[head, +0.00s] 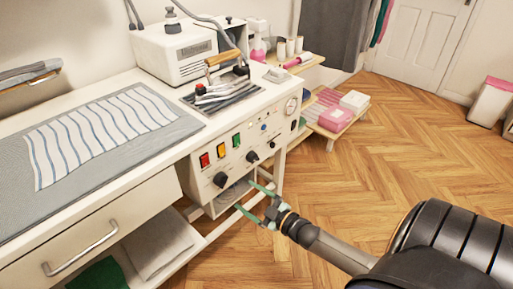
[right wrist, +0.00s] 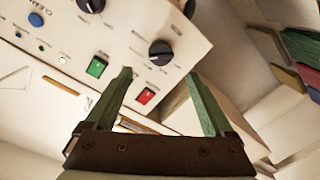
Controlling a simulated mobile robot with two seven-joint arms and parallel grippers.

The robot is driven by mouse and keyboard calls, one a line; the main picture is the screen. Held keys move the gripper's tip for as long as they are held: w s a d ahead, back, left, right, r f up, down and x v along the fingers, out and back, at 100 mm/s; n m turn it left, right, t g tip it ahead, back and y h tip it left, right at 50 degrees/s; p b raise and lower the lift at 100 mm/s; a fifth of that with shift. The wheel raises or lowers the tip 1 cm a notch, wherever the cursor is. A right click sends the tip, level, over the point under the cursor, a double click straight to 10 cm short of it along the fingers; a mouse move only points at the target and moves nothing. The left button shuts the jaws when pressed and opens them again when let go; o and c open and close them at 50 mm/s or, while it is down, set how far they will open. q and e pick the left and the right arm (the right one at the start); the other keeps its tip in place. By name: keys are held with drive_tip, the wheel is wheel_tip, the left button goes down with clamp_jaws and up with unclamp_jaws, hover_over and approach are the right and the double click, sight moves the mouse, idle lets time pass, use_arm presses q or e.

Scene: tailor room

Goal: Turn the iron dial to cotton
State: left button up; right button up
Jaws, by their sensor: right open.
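The white ironing station's front panel (head: 266,133) carries two large black dials, a left dial (head: 220,180) and a right dial (head: 252,157). The labels around them are too small to read, so I cannot tell which setting they point to. In the right wrist view the nearer dial (right wrist: 160,52) has a white pointer mark, and the other dial (right wrist: 90,5) is cut by the top edge. My right gripper (head: 246,196) is open and empty, in front of and below the panel. In the right wrist view its green fingers (right wrist: 159,76) are apart, with the nearer dial just beyond their tips.
Red (head: 204,160), orange (head: 221,150) and green (head: 236,140) switches sit above the dials. An iron with a wooden handle (head: 222,58) rests on top. A striped cloth (head: 100,130) lies on the table. A drawer handle (head: 80,250) juts out at left.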

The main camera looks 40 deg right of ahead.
use_arm(q)
drive_tip(key=shift+r, duration=0.1)
use_arm(e)
drive_tip(key=shift+s+d+r, duration=0.1)
drive_tip(key=shift+s+d, duration=0.1)
drive_tip(key=shift+s, duration=1.2)
use_arm(q)
drive_tip(key=shift+w+d+r, duration=0.1)
